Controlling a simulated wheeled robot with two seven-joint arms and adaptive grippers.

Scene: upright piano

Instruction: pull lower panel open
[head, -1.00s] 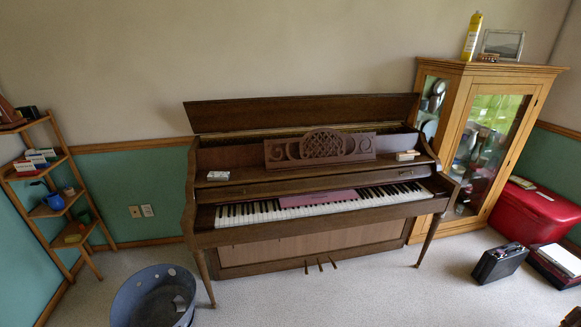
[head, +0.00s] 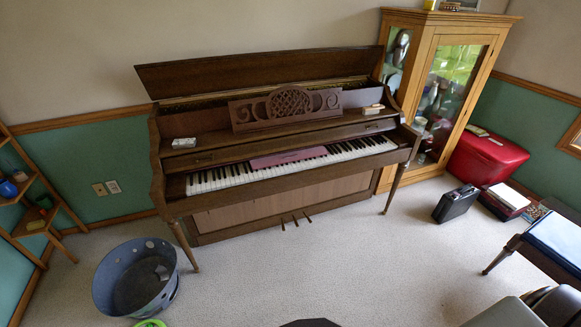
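The upright piano (head: 270,135) stands against the far wall with its top lid raised. Its lower panel (head: 270,204) is a lighter brown board below the keyboard, between the front legs. The panel looks flush in its dark frame, and the keyboard overhang hides its upper edge. Three small pedals (head: 295,218) stick out beneath it. Neither of my grippers is in view.
A blue-grey tub (head: 108,275) stands on the floor at front left, near the piano's left leg. A black case (head: 455,203), a red chest (head: 487,156) and a dark bench (head: 555,243) are at right. The carpet before the pedals is clear.

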